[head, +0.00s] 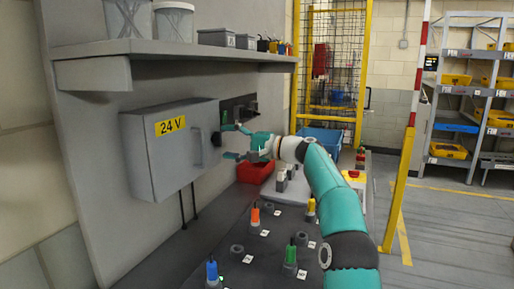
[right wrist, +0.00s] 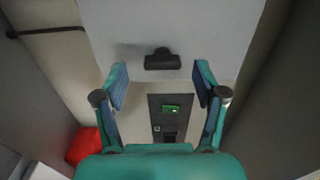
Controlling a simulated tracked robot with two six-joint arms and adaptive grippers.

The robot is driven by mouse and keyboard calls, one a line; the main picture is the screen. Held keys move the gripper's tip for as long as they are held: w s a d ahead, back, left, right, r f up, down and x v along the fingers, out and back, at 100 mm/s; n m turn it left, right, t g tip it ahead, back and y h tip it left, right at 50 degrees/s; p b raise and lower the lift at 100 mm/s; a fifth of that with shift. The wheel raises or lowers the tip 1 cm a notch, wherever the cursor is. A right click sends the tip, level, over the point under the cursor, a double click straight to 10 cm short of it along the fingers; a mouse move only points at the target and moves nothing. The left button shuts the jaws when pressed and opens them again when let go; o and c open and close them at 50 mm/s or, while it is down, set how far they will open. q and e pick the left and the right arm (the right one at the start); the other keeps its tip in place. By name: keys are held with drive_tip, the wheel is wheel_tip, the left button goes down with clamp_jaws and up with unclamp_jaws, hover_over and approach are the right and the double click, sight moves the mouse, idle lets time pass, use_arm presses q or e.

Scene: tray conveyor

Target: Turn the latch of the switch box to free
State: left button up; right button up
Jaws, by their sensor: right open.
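The grey switch box (head: 172,178) with a yellow 24 V label hangs on the wall at the left of the head view, its door shut. Its latch is a small black handle (head: 215,139) on the side near my right gripper; in the right wrist view the latch (right wrist: 162,60) lies crosswise on the pale box face. My right gripper (head: 231,142) is open and empty, pointing at the latch. In the right wrist view its fingertips (right wrist: 160,82) stand left and right of the latch, apparently short of it. My left gripper is not in view.
A dark panel with a green display (right wrist: 173,110) is beside the box. A shelf (head: 170,50) with containers juts out above. Below are a red bin (head: 255,172), a blue bin (head: 322,140) and a dark bench (head: 225,265) with several coloured connectors.

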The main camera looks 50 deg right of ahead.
drive_tip(key=v, duration=1)
drive_tip(key=shift+a+f, duration=0.1)
